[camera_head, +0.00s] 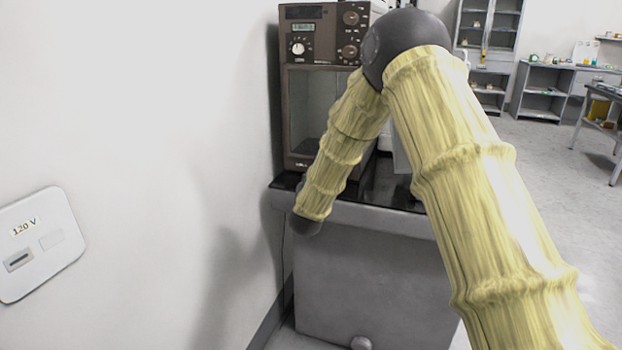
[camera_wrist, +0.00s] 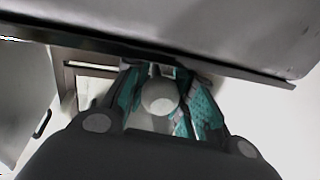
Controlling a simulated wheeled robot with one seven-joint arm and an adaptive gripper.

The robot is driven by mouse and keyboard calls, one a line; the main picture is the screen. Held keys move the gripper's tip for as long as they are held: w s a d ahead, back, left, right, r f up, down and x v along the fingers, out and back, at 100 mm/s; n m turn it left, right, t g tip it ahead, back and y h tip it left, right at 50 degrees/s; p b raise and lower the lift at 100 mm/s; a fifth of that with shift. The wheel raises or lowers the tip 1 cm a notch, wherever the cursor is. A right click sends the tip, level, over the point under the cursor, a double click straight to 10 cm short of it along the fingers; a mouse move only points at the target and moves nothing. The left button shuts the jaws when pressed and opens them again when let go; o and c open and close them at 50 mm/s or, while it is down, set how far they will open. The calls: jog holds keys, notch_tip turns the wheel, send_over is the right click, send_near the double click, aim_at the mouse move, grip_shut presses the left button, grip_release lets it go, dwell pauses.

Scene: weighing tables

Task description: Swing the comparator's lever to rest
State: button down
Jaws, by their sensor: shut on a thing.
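In the wrist view, the teal fingers of my gripper (camera_wrist: 163,103) are closed around a pale round knob (camera_wrist: 159,97). The knob sits between both fingers. It may be the end of the comparator's lever, but no lever shaft shows, so I cannot tell its angle. In the head view, a brown instrument (camera_head: 302,73) with a small display, dials and a glass-fronted lower chamber stands on the black-topped grey table, against the left wall. It may be the comparator. My arm hides its right side, and my fingers do not show in this view.
The grey table (camera_head: 370,285) fills the space below the instrument; a round knob (camera_head: 361,343) is low on its front. A wall plate (camera_head: 40,243) marked 120 V is at left. Shelves (camera_head: 489,38) stand far right. The floor at right is open.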

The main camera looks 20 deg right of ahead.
jog(key=shift+w+a, duration=0.2)
jog(key=shift+a, duration=0.2)
jog(key=c, duration=1.3)
grip_release()
jog(key=shift+d, duration=0.1)
jog(key=v, duration=1.2)
jog(key=shift+s, duration=0.1)
